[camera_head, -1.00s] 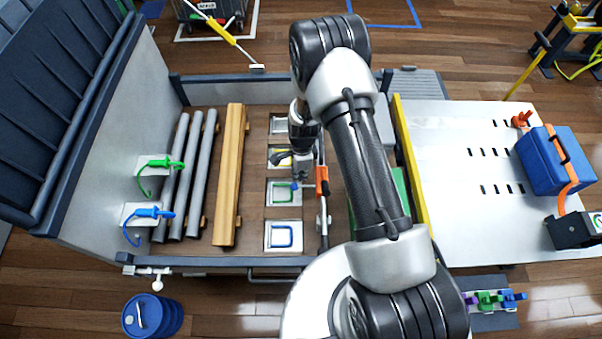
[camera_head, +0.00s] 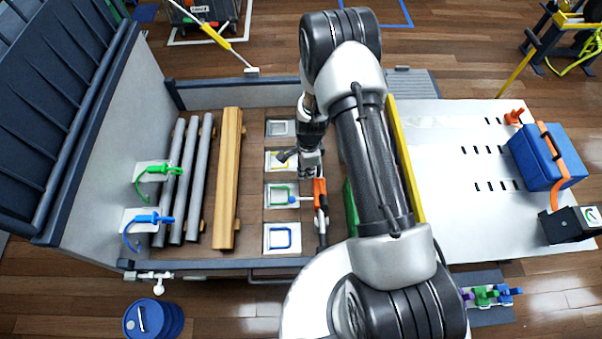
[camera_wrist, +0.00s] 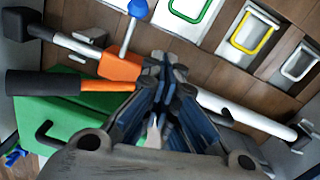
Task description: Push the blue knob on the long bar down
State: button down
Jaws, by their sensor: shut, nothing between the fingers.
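The long bar is a grey rod with an orange block (camera_wrist: 120,68); this block also shows in the head view (camera_head: 320,190). A blue knob (camera_wrist: 138,8) on a pale stem stands out from the block, at the top of the wrist view. In the head view the blue knob (camera_head: 292,199) shows small, left of the block. My gripper (camera_wrist: 165,65) is shut and empty, with its fingertips just right of the orange block and below the knob in the wrist view. In the head view my gripper (camera_head: 309,173) is just above the block. Whether it touches is unclear.
A black handle (camera_wrist: 45,83) sticks out beside the bar. White plates with green (camera_wrist: 190,8), yellow (camera_wrist: 255,32) and white loops lie beyond it. Grey pipes (camera_head: 172,180) and a wooden beam (camera_head: 228,180) lie left. A yellow rail (camera_head: 404,160) and white table stand right.

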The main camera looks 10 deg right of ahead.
jog(key=w+a+r+p, duration=0.2)
jog(key=a+r, duration=0.4)
jog(key=r, duration=0.2)
jog(key=shift+a, duration=0.25)
